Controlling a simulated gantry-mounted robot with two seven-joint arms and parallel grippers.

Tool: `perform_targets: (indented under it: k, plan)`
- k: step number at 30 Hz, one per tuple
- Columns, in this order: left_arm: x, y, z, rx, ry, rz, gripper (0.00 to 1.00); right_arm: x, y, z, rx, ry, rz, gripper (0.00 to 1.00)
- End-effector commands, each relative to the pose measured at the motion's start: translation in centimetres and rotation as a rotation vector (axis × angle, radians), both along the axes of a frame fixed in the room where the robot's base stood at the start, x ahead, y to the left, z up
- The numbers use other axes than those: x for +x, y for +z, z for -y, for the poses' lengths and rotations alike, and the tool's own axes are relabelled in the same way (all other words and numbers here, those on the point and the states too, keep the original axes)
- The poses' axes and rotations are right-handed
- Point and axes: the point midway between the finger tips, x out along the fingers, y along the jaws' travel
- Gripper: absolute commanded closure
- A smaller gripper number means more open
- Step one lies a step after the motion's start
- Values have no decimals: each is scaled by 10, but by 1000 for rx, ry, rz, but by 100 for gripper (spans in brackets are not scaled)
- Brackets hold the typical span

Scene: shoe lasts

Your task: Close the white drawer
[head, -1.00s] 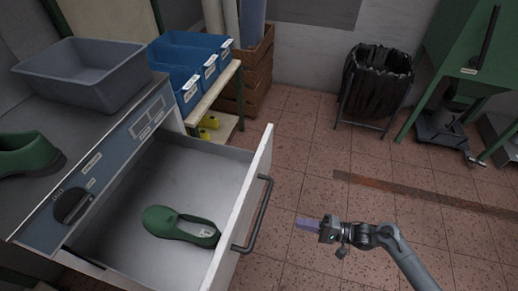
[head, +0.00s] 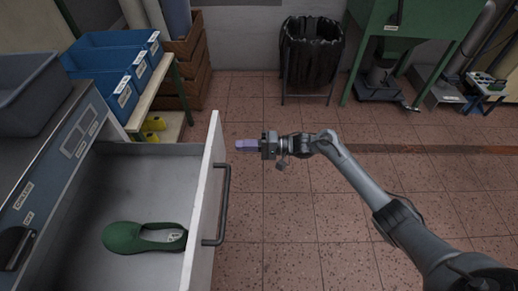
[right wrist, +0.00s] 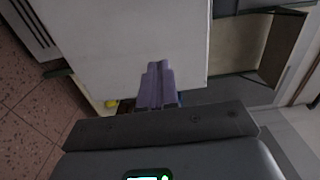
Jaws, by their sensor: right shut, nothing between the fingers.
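The white drawer (head: 205,205) is pulled open from the grey cabinet at the left of the head view. Its front panel stands on the right side and carries a dark bar handle (head: 224,205). In the right wrist view the fingers (right wrist: 157,84) appear together before a pale panel. My left gripper is out of view.
A grey bin (head: 25,95) stands on the cabinet top. Blue bins (head: 105,65) sit on a shelf behind the drawer, with wooden crates (head: 190,65) beside it. A black waste bin (head: 312,50) stands at the back. The tiled floor right of the drawer is clear.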

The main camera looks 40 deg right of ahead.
Motion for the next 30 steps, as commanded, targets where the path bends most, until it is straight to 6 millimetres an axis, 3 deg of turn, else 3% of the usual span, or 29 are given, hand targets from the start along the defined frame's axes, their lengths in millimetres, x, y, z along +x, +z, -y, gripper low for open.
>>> perform_targets:
  k: [4, 12, 30]
  plan:
    - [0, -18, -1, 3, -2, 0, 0, 15, -3, -20, 1, 1, 3, 100]
    - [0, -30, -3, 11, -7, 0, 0, 29, -1, -39, 0, 1, 0, 100]
    - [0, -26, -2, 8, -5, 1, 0, 31, 2, -40, 0, -7, -1, 100]
